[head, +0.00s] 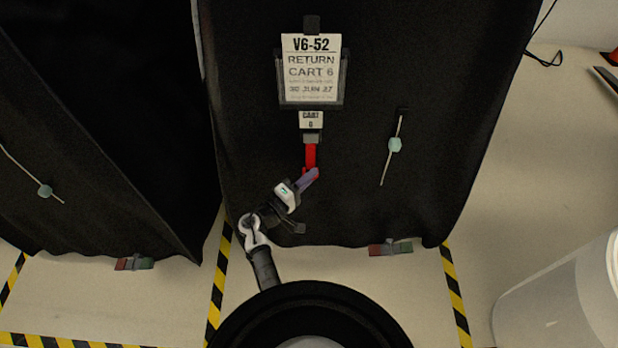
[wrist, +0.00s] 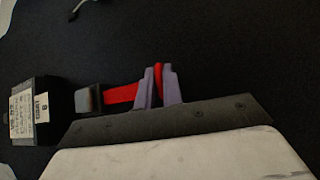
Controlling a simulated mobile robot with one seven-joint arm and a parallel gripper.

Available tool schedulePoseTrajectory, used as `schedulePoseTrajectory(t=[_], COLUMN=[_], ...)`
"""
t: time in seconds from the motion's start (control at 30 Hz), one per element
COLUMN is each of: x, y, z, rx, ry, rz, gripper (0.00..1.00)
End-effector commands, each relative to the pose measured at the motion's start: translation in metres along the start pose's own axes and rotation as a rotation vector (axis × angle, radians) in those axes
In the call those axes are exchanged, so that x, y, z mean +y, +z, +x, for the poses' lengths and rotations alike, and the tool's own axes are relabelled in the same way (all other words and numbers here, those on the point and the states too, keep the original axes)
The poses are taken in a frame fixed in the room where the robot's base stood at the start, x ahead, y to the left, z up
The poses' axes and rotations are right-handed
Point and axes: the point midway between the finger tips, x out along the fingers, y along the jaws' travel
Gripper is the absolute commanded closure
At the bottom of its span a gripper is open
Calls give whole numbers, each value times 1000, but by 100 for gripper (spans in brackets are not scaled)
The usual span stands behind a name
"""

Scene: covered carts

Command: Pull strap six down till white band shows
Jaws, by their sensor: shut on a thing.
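The red strap (head: 310,155) hangs from a grey buckle (head: 311,138) under a small "CART 6" tag (head: 311,120) on the black cover of cart six. My gripper (head: 310,175) is at the strap's lower part, its purple fingers shut on it. In the wrist view the red strap (wrist: 121,93) runs from the dark buckle (wrist: 88,99) into my gripper (wrist: 159,88), and red shows between the two fingers. No white band is visible on the strap; the part between the fingers is partly hidden.
A "RETURN CART 6" sign (head: 310,70) hangs above the tag. A pale cord with a green toggle (head: 394,145) hangs to the right. Another covered cart (head: 100,130) stands at left. A white bin (head: 560,300) stands at lower right. Striped tape (head: 219,275) marks the floor.

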Motion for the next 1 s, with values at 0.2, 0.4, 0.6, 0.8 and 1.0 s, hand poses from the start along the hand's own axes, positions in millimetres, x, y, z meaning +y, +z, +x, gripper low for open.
schedulePoseTrajectory(t=[0.2, 0.4, 0.6, 0.8, 1.0], x=[-38, -41, -40, -39, -38], y=[6, 6, 7, 6, 6], z=[-7, -7, -7, -7, -6], rx=[2, 2, 2, 2, 1], ry=[-7, -8, -9, -7, -5], rz=[-5, -6, -6, -5, -3], gripper=[100, 100, 100, 69, 69])
